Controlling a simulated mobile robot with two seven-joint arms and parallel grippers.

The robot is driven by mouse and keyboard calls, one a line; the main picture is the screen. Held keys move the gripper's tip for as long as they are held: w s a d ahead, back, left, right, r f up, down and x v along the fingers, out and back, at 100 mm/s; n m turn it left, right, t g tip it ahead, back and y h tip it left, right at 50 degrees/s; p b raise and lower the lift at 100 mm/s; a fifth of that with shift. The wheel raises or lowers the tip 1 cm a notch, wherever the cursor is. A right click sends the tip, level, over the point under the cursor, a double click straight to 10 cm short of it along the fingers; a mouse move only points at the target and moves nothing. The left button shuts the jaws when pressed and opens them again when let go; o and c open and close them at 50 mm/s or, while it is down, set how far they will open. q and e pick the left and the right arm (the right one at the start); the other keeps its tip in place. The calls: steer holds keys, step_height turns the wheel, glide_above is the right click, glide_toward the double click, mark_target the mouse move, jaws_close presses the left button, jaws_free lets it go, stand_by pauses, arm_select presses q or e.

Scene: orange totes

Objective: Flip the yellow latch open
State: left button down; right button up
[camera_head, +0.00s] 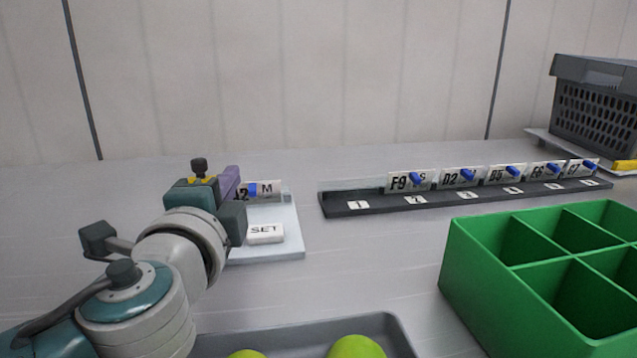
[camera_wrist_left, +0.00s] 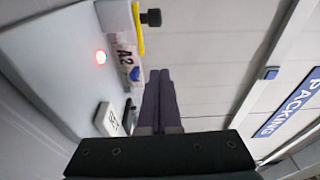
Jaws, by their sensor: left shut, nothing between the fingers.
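The yellow latch (camera_head: 202,181) shows as a thin strip with a black knob above it, just past my left wrist in the head view, where the arm hides most of it. In the left wrist view, the yellow latch (camera_wrist_left: 138,28) is a narrow strip at the top, beside the black knob. My left gripper (camera_head: 231,180) has purple fingers, shut and empty. The right gripper is out of view.
A white base with a SET button (camera_head: 265,233) lies by the gripper; a red light (camera_wrist_left: 100,57) glows on it. A dark rack (camera_head: 340,206) of labelled cards is to the right. A green divided box (camera_head: 480,272) and grey tray (camera_head: 385,322) stand in front.

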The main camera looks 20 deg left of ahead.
mark_target(192, 166)
arm_select(q)
steer(key=b+x, duration=0.2)
steer(key=x, duration=0.4)
steer(key=shift+w+a, duration=0.2)
steer(key=shift+w, duration=0.1)
steer(key=shift+s+a+p, duration=0.8)
steer(key=shift+s+a, duration=0.2)
steer(key=shift+a, duration=0.15)
steer(key=shift+s+a, duration=0.3)
steer(key=shift+a, duration=0.05)
steer(key=shift+f, duration=0.1)
steer(key=shift+s+a, duration=0.1)
steer(key=shift+a, duration=0.1)
steer(key=shift+s+a, duration=0.35)
steer(key=shift+a, duration=0.25)
steer(key=shift+s+a, duration=0.4)
steer(key=shift+a, duration=0.2)
